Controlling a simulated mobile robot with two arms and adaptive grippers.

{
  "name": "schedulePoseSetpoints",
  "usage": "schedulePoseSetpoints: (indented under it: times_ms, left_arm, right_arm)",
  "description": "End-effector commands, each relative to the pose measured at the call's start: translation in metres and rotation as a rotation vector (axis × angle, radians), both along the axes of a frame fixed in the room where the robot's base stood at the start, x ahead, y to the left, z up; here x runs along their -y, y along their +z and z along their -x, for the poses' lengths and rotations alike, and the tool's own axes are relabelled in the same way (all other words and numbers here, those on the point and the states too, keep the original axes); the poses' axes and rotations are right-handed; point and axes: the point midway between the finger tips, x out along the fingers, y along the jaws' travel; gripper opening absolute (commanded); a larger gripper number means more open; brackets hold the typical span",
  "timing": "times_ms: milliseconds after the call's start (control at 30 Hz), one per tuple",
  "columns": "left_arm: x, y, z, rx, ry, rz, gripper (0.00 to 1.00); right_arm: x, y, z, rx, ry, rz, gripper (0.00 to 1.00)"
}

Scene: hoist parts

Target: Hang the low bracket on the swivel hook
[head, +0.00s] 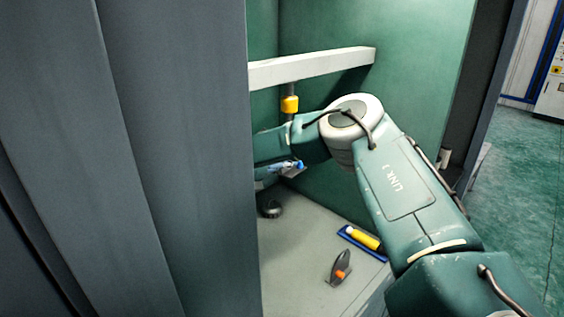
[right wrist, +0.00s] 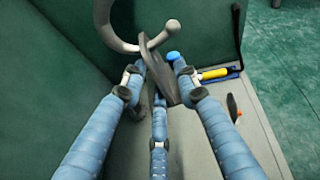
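A dark grey bracket with a blue knob (right wrist: 165,78) is between the blue fingers of my right gripper (right wrist: 157,77), which look closed on it. It shows small in the head view (head: 292,172), partly covered by the fingers. The grey swivel hook (right wrist: 120,38) curves right beside the bracket's upper end. They overlap in the right wrist view; I cannot tell whether the bracket is on the hook. In the head view the yellow swivel (head: 289,104) hangs under a white beam, and my right arm hides the hook below it. My left gripper is not in view.
A second dark bracket with an orange knob (head: 340,268) stands on the grey surface (head: 300,240). A dark round object (head: 270,209) sits further left. A grey panel (head: 170,150) blocks the left; the white beam (head: 315,68) spans above.

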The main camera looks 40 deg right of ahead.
Motion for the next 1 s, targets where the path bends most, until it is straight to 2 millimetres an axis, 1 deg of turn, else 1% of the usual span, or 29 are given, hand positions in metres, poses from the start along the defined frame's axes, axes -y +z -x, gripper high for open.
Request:
schedulePoseSetpoints:
  times_ms: [67, 167, 267, 500, 633, 800, 1000]
  left_arm:
    - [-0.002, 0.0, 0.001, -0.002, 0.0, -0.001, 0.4]
    - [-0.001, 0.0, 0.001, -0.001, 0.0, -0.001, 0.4]
    - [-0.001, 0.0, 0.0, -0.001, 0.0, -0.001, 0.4]
    - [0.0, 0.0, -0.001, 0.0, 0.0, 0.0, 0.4]
    - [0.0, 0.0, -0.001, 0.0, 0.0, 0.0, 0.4]
    - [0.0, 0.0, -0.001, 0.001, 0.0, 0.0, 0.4]
    - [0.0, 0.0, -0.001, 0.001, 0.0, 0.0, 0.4]
  right_arm:
    - [-0.003, 0.0, 0.001, -0.002, 0.001, -0.001, 0.31]
    - [-0.012, 0.004, 0.002, -0.001, 0.002, -0.001, 0.31]
    - [-0.029, 0.011, 0.005, 0.0, 0.003, 0.0, 0.31]
    - [-0.076, 0.032, 0.015, 0.002, 0.004, 0.001, 0.31]
    - [-0.095, 0.041, 0.019, 0.004, 0.002, 0.003, 0.31]
    - [-0.107, 0.047, 0.022, 0.004, -0.001, 0.003, 0.31]
    - [-0.109, 0.048, 0.023, 0.003, -0.002, 0.003, 0.31]
